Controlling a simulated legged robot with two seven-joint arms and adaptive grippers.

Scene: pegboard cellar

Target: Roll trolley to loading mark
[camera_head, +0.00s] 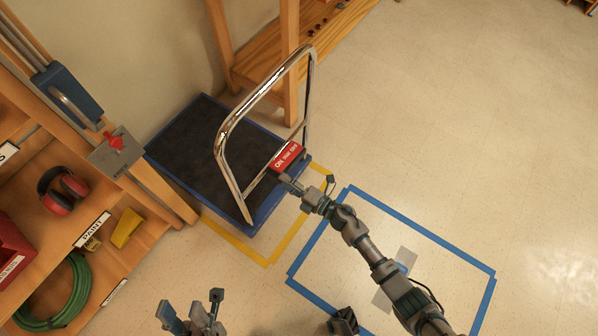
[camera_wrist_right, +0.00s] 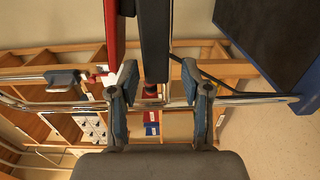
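The trolley has a dark deck with a blue rim (camera_head: 180,137) and a tall chrome handle (camera_head: 232,122) carrying a red sign (camera_head: 287,156). It stands partly over a yellow taped outline (camera_head: 237,246). A blue taped rectangle (camera_head: 425,235) lies on the floor to its right, apart from the trolley. My right gripper (camera_head: 288,182) is at the handle, just below the red sign. In the wrist view its fingers (camera_wrist_right: 160,72) are spread, with a chrome bar crossing near them; contact is unclear. My left gripper (camera_head: 192,312) is open and empty at the bottom edge.
Wooden shelving with red earmuffs (camera_head: 62,190) and a green hose (camera_head: 68,290) stands at the left. A wooden bench (camera_head: 262,62) is behind the trolley. A grey patch (camera_head: 396,279) lies inside the blue outline. The floor at the right is clear.

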